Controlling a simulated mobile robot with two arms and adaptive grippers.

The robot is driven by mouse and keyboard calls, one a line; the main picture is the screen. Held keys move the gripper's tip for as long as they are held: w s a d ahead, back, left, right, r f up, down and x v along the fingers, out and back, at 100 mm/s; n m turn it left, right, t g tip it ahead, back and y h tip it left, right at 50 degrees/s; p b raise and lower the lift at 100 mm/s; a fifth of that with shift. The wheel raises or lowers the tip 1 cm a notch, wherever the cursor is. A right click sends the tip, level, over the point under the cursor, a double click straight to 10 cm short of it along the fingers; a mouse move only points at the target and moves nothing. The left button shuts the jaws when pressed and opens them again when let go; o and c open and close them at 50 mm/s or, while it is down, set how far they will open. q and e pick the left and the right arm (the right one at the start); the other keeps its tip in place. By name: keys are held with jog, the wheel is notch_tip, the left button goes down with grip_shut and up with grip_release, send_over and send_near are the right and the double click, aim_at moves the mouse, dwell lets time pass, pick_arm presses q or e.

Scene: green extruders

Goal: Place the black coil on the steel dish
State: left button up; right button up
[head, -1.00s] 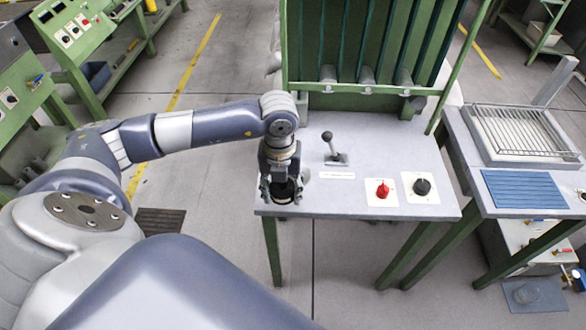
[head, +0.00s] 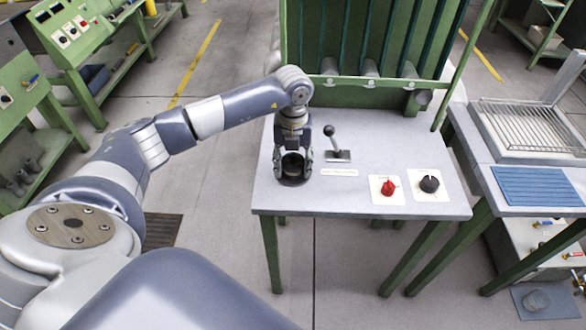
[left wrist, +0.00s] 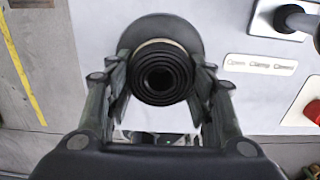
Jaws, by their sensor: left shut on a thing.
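The black coil (left wrist: 161,82) is a dark ringed cylinder with an open middle; in the head view it shows (head: 293,164) near the table's front left. My left gripper (head: 293,172) points down and is shut on it, with a finger on each side (left wrist: 162,68). A round dark grey disc, which looks like the steel dish (left wrist: 186,31), lies on the table beyond the coil in the left wrist view. In the head view its rim (head: 292,182) shows under the coil. I cannot tell whether coil and dish touch. My right gripper is not in view.
The grey table (head: 330,198) has a lever (head: 334,142), a red knob (head: 388,188) and a black knob (head: 429,184) to the right of my gripper. A green frame with pipes (head: 370,50) stands behind. A blue ribbed mat (head: 536,186) lies on the right-hand table.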

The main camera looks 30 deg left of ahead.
pick_arm(q)
jog(key=shift+f, duration=0.1)
jog(key=o, duration=1.1)
jog(key=shift+o, duration=0.2)
jog(key=shift+r, duration=0.4)
notch_tip(320, 180, up, 12)
jog(key=shift+f, duration=0.25)
